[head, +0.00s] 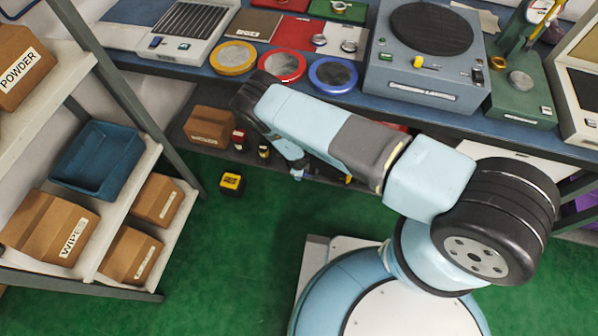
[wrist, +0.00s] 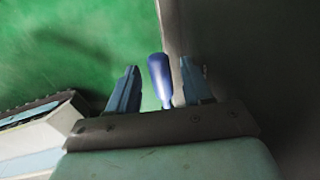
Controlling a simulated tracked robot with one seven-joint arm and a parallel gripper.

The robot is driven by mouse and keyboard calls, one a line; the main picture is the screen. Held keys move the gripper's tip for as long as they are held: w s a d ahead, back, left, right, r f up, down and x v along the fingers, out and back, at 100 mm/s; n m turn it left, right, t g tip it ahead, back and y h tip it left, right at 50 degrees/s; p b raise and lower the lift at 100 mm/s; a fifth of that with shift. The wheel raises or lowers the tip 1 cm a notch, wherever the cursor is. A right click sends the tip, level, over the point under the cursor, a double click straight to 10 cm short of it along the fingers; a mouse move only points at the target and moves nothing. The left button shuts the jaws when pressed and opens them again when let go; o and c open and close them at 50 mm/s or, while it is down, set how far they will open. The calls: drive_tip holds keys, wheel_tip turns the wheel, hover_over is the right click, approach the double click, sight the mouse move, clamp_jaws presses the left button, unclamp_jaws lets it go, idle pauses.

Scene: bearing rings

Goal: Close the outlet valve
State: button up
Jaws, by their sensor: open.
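A blue, rounded handle-like piece (wrist: 161,76) shows in the wrist view, between the two fingers of my gripper (wrist: 157,92). The fingers stand apart on either side of it, and I see no clear contact. The piece lies beside a grey vertical edge. Whether it is the outlet valve's handle I cannot tell for sure. In the head view my gripper (head: 298,172) is low, by the shelf under the bench, small and partly hidden by my arm. I cannot make out the valve in the head view.
The blue-topped bench (head: 350,102) carries a grey turntable-like machine (head: 422,75) and several coloured rings. Under it are a cardboard box (head: 209,127) and small bottles. A shelf rack with boxes stands left.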

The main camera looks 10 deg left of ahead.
drive_tip(key=shift+c, duration=0.5)
clamp_jaws()
